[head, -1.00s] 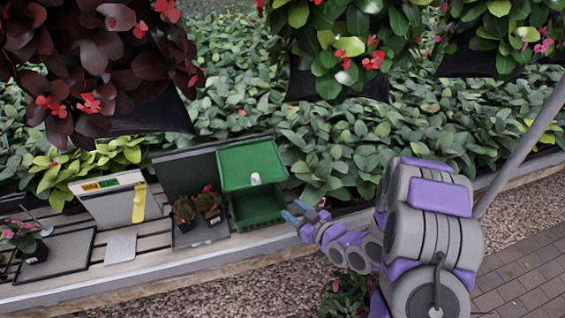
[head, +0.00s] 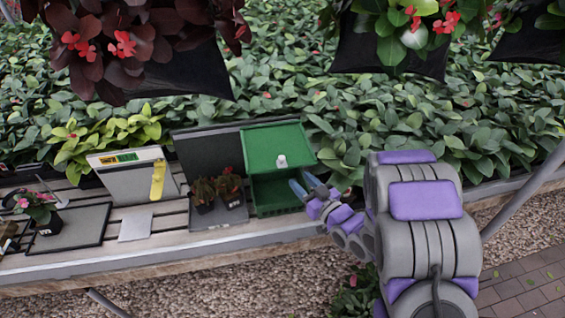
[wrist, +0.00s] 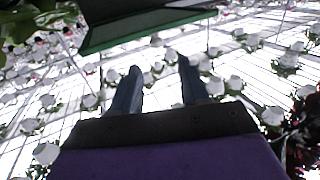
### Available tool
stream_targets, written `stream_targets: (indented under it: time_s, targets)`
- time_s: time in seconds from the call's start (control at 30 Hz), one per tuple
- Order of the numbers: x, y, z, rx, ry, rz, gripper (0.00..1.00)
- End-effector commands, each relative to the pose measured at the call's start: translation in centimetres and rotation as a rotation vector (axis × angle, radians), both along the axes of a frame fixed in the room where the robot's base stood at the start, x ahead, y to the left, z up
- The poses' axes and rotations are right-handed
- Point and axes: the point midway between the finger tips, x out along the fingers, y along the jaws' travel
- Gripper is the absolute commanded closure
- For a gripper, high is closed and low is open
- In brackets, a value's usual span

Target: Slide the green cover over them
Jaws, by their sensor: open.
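The green cover (head: 270,148) is raised above a green crate (head: 278,193) on the slatted bench, with a white knob (head: 281,161) near its lower edge. Two small potted plants (head: 217,190) with reddish leaves stand on a dark tray just left of the crate. My gripper (head: 306,184) is open and empty at the right front of the crate, below the cover's lower right corner. In the wrist view, my open fingers (wrist: 158,90) point up toward a green edge (wrist: 150,30) at the top; whether they touch it cannot be told.
A grey upright panel with a yellow tool (head: 158,180) stands left of the plants. Farther left are a flat dark tray (head: 82,226) and a pink-flowered pot (head: 42,212). Dark hanging planters (head: 392,50) are overhead. Dense foliage lies behind the bench; gravel lies in front.

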Motion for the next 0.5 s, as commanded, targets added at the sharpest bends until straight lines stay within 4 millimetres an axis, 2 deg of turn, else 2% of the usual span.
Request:
stream_targets:
  time_s: [0.27,0.37,0.5]
  targets:
    - [1.1,-0.8,0.4,0.017,-0.012,0.002,0.55]
    - [2.2,-0.3,0.5,0.024,-0.012,0.001,0.55]
    - [3.8,1.6,0.5,0.018,-0.013,0.001,0.55]
